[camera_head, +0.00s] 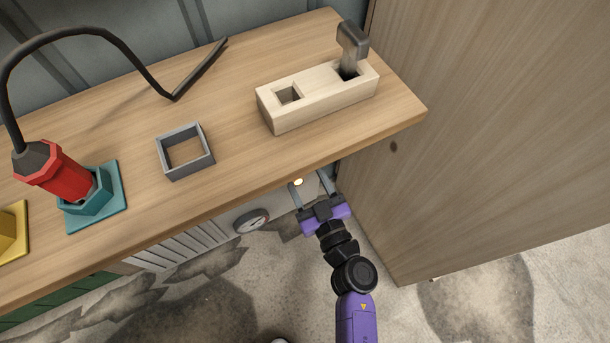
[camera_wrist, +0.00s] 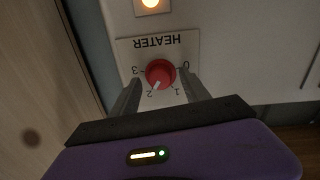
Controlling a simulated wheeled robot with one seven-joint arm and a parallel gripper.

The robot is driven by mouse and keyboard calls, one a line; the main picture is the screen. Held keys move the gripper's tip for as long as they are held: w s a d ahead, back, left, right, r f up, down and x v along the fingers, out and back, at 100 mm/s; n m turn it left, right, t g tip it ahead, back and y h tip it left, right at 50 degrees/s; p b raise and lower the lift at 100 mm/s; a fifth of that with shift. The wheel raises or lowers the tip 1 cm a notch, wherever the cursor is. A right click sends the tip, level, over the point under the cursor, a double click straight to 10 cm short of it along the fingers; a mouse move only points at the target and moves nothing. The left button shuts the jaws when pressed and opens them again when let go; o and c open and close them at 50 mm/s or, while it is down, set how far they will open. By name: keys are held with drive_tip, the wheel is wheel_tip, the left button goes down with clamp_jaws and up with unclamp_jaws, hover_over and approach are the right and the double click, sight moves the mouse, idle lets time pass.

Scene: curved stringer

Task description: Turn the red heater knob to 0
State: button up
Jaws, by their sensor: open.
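The red heater knob (camera_wrist: 160,73) sits on a white plate marked HEATER (camera_wrist: 125,50), seen upside down in the wrist view. Its white pointer aims down and slightly left in that view, closest to the 2. The 0 is at the knob's right. My gripper (camera_head: 308,180) is open below the tabletop's front edge in the head view. In the wrist view its two fingers stand left and right of the knob, with visible space beside it. I cannot tell whether the fingertips reach its depth. The knob cannot be made out in the head view.
A lit lamp (camera_wrist: 150,3) is beyond the plate. A wooden panel (camera_head: 480,150) stands close to the right of my gripper. The tabletop (camera_head: 235,90) overhangs the heater front, which carries a round gauge (camera_head: 251,221). A wooden block (camera_head: 320,100) stands on top.

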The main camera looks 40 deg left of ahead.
clamp_jaws()
drive_tip(key=shift+n, duration=0.3)
drive_tip(key=shift+w+d+f+n+g+y+b, duration=0.2)
drive_tip(key=shift+n+b, duration=0.6)
drive_tip(key=shift+n, duration=3.95)
drive_tip(key=shift+s+a+r+n+g+y+b, duration=0.25)
drive_tip(key=shift+n+b, duration=0.6)
drive_tip(key=shift+n, duration=3.95)
drive_tip(key=shift+w+d+f+n+g+y+b, duration=0.1)
drive_tip(key=shift+w+d+f+n+g+b, duration=0.45)
drive_tip(key=shift+n, duration=4.2)
drive_tip(key=shift+s+a+r+b, duration=0.3)
drive_tip(key=shift+s+a, duration=0.05)
